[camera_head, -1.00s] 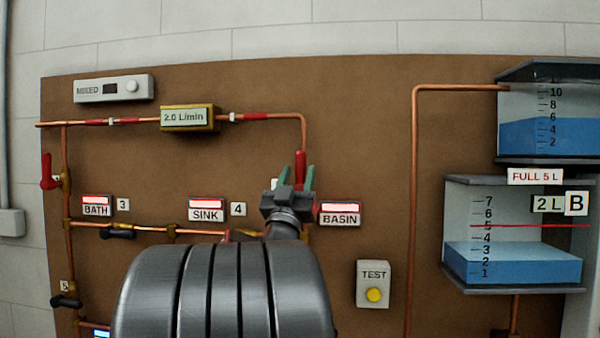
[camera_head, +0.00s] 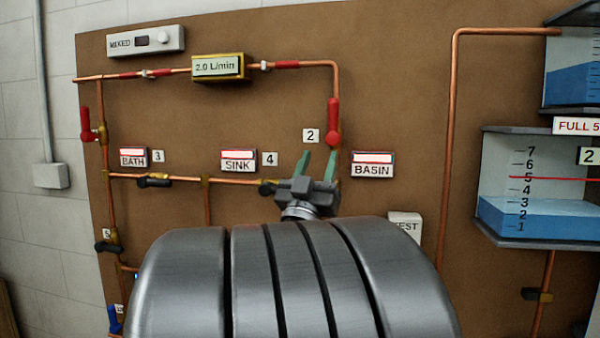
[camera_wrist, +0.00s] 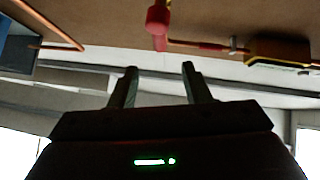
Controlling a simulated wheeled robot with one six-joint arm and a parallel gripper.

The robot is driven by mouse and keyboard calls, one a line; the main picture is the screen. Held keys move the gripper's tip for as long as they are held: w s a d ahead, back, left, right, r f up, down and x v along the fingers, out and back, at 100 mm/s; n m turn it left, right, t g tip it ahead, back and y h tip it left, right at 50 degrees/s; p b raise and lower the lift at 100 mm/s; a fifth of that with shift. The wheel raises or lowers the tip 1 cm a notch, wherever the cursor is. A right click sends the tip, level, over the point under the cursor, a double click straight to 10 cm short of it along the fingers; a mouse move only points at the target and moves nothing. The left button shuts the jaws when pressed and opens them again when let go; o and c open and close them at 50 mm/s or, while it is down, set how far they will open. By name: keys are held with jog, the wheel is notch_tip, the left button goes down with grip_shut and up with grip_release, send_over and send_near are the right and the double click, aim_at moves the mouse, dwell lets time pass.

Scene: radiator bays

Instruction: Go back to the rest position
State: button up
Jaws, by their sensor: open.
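My gripper (camera_head: 317,166) is open and empty in the head view, with green-lined fingers pointing up. In the picture it sits just below the red valve handle (camera_head: 333,120) near the label 2 (camera_head: 311,136). The fingertips look apart from that handle, which stands upright along the copper pipe. In the wrist view, the two fingers (camera_wrist: 159,70) are spread with nothing between them. The red handle (camera_wrist: 157,22) shows beyond and above them there. My arm covers the lower middle of the head view.
The brown board carries copper pipes, a 2.0 L/min meter (camera_head: 218,67), and BATH (camera_head: 132,157), SINK (camera_head: 238,160) and BASIN (camera_head: 372,164) signs. A TEST box (camera_head: 405,226) is partly hidden by my arm. A water tank (camera_head: 530,190) stands at right.

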aim_at(331, 120)
jog(key=p+x, duration=0.3)
jog(key=x, duration=1.1)
jog(key=shift+s+p, duration=0.1)
jog(key=shift+p, duration=0.2)
jog(key=shift+s+f, duration=0.1)
jog(key=shift+s+a+f+b, duration=0.15)
jog(key=shift+s+f+b, duration=0.05)
jog(key=shift+f+b, duration=0.1)
jog(key=b+v, duration=0.3)
jog(key=v, duration=1)
jog(key=p+x, duration=0.4)
jog(key=x, duration=1)
jog(key=shift+w+r, duration=0.1)
jog(key=shift+r, duration=0.25)
jog(key=m+h, duration=0.1)
jog(key=m+g+h+p, duration=0.2)
jog(key=shift+s+d+f+m, duration=0.1)
jog(key=shift+s+d+m, duration=0.2)
jog(key=shift+m, duration=0.1)
jog(key=shift+d+f+m+g+h, duration=0.15)
jog(key=shift+f+m+g+h, duration=0.05)
jog(key=shift+m+g+h, duration=0.25)
